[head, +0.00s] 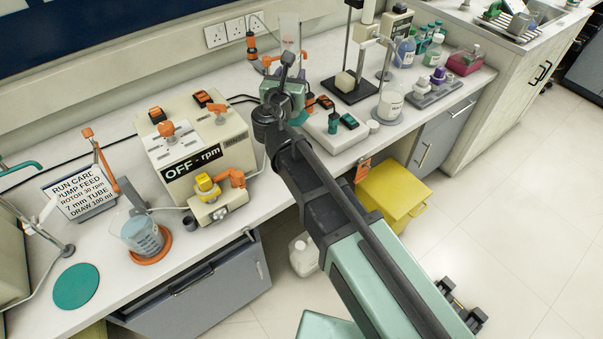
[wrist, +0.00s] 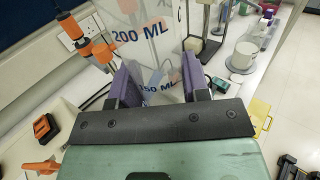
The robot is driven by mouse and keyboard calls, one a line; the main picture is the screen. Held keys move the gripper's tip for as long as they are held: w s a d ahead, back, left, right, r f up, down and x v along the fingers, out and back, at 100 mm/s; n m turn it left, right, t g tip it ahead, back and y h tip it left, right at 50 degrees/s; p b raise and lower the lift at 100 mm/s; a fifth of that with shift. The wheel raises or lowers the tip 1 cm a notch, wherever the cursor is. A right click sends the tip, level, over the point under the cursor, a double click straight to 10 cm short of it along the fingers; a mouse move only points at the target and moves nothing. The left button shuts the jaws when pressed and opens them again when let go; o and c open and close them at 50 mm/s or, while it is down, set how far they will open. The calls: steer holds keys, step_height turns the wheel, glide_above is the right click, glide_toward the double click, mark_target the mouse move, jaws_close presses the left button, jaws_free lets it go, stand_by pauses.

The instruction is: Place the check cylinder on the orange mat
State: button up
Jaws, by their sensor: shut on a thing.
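The check cylinder (wrist: 165,48) is clear, with blue 200 ML and 150 ML marks, and fills the upper middle of the wrist view. My gripper (wrist: 160,80) is shut on it, with one purple-padded finger at each side. In the head view the cylinder's clear upper part (head: 289,32) shows beyond my wrist at the back of the bench; its base is hidden, so I cannot tell whether it touches the bench. The orange mat (head: 152,258) lies at the front left of the bench. A beaker of bluish liquid (head: 142,234) stands on it.
A teal round mat (head: 75,286) lies bare left of the orange one. A pump box (head: 195,145) labelled OFF - rpm and a run card (head: 80,195) stand behind the mats. Orange clamps (wrist: 103,48) are beside the cylinder. A stand (head: 354,85) and bottles are to the right.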

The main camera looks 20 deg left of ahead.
step_height(320, 180, down, 20)
steer(key=b, duration=2)
steer(key=o, duration=1.2)
steer(key=shift+c, duration=0.2)
steer(key=s, duration=1.2)
steer(key=w+d+f+m+g+h, duration=0.35)
steer(key=d+m, duration=0.45)
steer(key=d, duration=0.3)
steer(key=w+d+f+m+g+h, duration=0.25)
steer(key=d+f+m+g, duration=0.2)
steer(key=d+m, duration=0.4)
steer(key=s+d+f+m+g+y, duration=0.2)
steer(key=s+d+f+m+g, duration=0.2)
steer(key=d+m, duration=0.5)
steer(key=s+d+f+m+g+y, duration=0.3)
steer(key=s+d+f+m+g, duration=0.2)
steer(key=d+m, duration=0.4)
steer(key=shift+s+d+m+g, duration=0.2)
steer(key=shift+s+m+g, duration=0.25)
steer(key=shift+m, duration=0.5)
